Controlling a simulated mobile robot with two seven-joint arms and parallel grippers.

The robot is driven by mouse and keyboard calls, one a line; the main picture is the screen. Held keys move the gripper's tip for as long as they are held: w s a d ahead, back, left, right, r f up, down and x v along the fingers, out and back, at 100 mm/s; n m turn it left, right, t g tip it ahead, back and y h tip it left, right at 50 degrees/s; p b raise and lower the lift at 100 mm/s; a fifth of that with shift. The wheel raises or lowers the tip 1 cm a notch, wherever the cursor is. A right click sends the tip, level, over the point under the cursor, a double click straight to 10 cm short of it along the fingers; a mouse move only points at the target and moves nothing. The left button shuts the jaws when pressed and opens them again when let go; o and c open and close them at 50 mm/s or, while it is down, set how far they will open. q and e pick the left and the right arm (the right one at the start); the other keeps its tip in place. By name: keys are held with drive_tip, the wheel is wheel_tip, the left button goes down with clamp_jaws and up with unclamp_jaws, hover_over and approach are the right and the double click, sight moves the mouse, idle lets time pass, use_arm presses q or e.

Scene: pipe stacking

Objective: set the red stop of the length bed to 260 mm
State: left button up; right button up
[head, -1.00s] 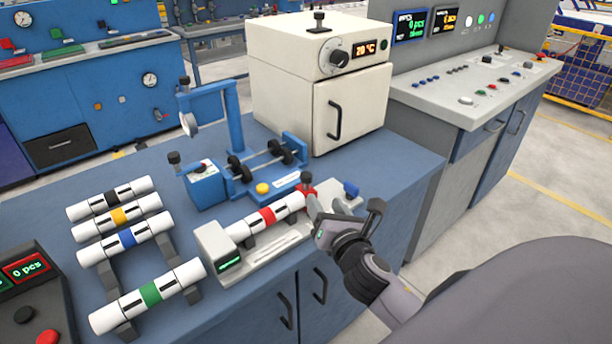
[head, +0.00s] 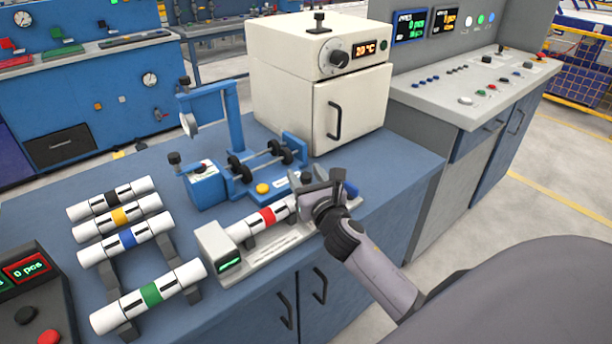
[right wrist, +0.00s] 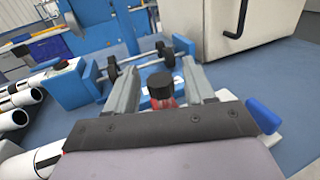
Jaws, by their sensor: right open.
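The length bed (head: 281,246) lies at the front edge of the blue bench, with a grey display box (head: 217,248) at its left end. The green digits on the box are too small to read. A white pipe with a red band (head: 267,217) lies on the bed. The red stop (right wrist: 166,103) with its black knob (right wrist: 160,84) shows in the right wrist view; in the head view my gripper mostly hides it. My right gripper (head: 309,186) is open at the stop, one finger on each side of the knob. Contact cannot be told. My left gripper is not in view.
A blue end piece (head: 350,191) stands at the bed's right end. A blue roller fixture (head: 245,175) is close behind the bed, and a cream oven (head: 320,85) behind that. Several banded pipes (head: 125,238) rest on a rack at left. The bench at right is clear.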

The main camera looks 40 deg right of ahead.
drive_tip(key=shift+w, duration=0.15)
clamp_jaws()
drive_tip(key=shift+w+d+p, duration=0.15)
drive_tip(key=shift+d, duration=1.7)
drive_tip(key=shift+w+d+p, duration=0.1)
drive_tip(key=shift+d+p, duration=0.05)
drive_tip(key=shift+d, duration=1.7)
unclamp_jaws()
drive_tip(key=shift+d, duration=0.1)
